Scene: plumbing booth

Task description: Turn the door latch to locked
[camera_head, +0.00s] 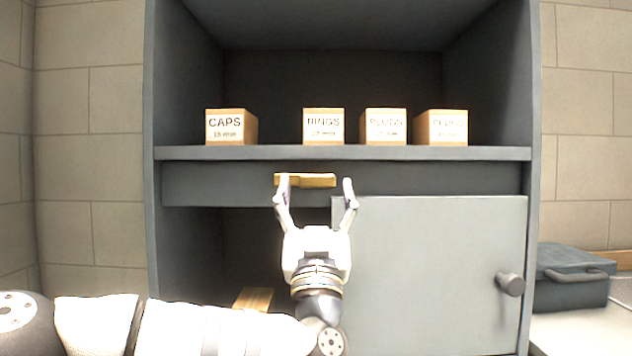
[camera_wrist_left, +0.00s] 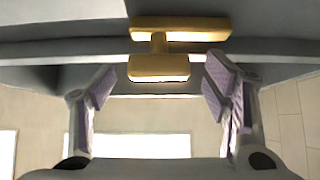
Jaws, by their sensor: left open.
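The door latch (camera_head: 305,180) is a brass-yellow bar on the grey strip under the cabinet shelf, lying roughly horizontal. In the left wrist view the latch (camera_wrist_left: 158,67) shows as a plate with a short stem and a crosswise handle. My left gripper (camera_head: 315,187) is open, its fingers pointing up at the strip. In the left wrist view the handle sits between and just beyond the open fingertips (camera_wrist_left: 158,82), with no visible contact. The cabinet door (camera_head: 430,270) is a grey panel at lower right, with a round knob (camera_head: 510,284). My right gripper is not in view.
The lower left compartment is open, with a wooden piece (camera_head: 254,298) inside. A dark case (camera_head: 572,278) lies right of the cabinet.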

